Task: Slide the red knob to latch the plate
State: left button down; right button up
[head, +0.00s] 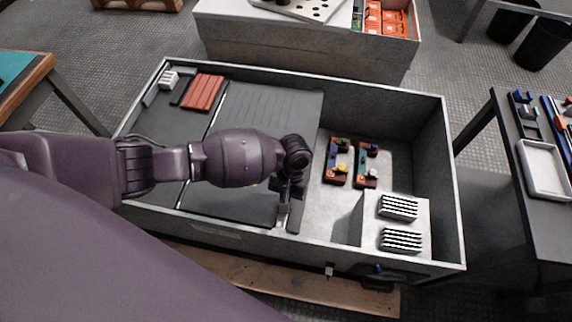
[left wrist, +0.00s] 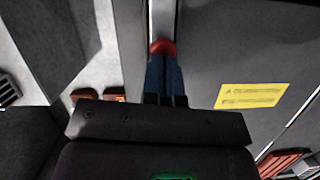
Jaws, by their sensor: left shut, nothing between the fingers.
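The red knob (left wrist: 163,46) shows in the left wrist view, sitting on a pale metal strip (left wrist: 163,18) along the edge of the dark grey plate (left wrist: 225,60). The plate bears a yellow label (left wrist: 252,96). In the head view the plate (head: 270,103) lies flat in the middle of the big grey box, partly under my arm. My left gripper (left wrist: 164,62) is shut and empty, its blue fingertips right at the knob; I cannot tell if they touch it. In the head view my left gripper (head: 284,207) is over the plate's right front edge, hiding the knob.
The grey box (head: 449,170) has raised walls all around. Right of the plate stand terminal blocks (head: 338,163) and a pale block with ribbed black-and-white parts (head: 398,207). Red bars (head: 203,92) lie at the back left. A side table holds a white tray (head: 543,168).

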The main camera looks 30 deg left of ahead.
pick_arm(q)
jog(key=shift+s+f, duration=0.1)
jog(key=shift+r, duration=0.25)
jog(key=p+v, duration=0.4)
jog(key=v, duration=0.6)
jog(key=shift+w+r, duration=0.25)
pick_arm(e)
jog(key=shift+s+d+r+m, duration=0.4)
jog(key=shift+s+m, duration=0.1)
jog(key=shift+m, duration=0.1)
